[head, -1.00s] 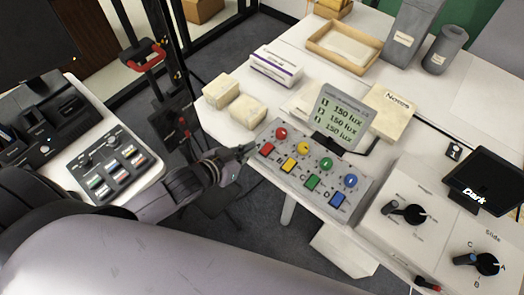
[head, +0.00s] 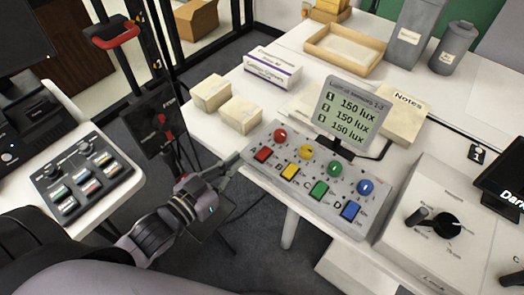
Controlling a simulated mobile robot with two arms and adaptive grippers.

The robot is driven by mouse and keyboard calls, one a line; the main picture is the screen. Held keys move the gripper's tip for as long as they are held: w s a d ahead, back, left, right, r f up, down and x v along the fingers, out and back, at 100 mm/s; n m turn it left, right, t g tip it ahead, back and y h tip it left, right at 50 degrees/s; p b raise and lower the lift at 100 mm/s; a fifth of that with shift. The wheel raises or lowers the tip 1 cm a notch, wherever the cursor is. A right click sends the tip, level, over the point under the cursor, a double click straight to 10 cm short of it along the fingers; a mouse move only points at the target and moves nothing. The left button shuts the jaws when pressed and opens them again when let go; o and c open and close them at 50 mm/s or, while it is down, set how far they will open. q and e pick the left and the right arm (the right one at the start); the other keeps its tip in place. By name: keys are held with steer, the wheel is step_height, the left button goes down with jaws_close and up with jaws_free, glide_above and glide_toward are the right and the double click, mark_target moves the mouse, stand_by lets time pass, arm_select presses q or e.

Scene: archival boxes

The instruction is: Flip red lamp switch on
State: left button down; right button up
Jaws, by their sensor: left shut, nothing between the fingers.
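The control panel (head: 330,185) is a grey box on the white table with a row of coloured round knobs and a row of coloured switches. The red switch (head: 263,154) is at its left end, in front of the red round knob (head: 280,135). My left gripper (head: 233,162) is shut and empty. Its tips are just left of the panel's left end, a short way from the red switch, with a gap visible in the picture. I cannot tell the switch's position. A display (head: 350,113) behind the panel reads 150 lux on three lines. My right gripper is not in view.
Two cream blocks (head: 240,115) and a white-purple box (head: 272,68) stand behind and left of the panel. A dial box (head: 430,220) is at right. A side table with a button box (head: 82,175) and a stand with a red handle (head: 115,34) are at left.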

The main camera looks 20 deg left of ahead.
arm_select(q)
steer(key=p, duration=0.1)
glide_above(262, 157)
steer(key=shift+s+a+f, duration=0.1)
steer(key=shift+s+f, duration=0.05)
steer(key=shift+f, duration=0.3)
step_height(262, 157, down, 3)
steer(key=shift+r, duration=0.1)
steer(key=shift+f, duration=0.7)
steer(key=shift+w, duration=0.2)
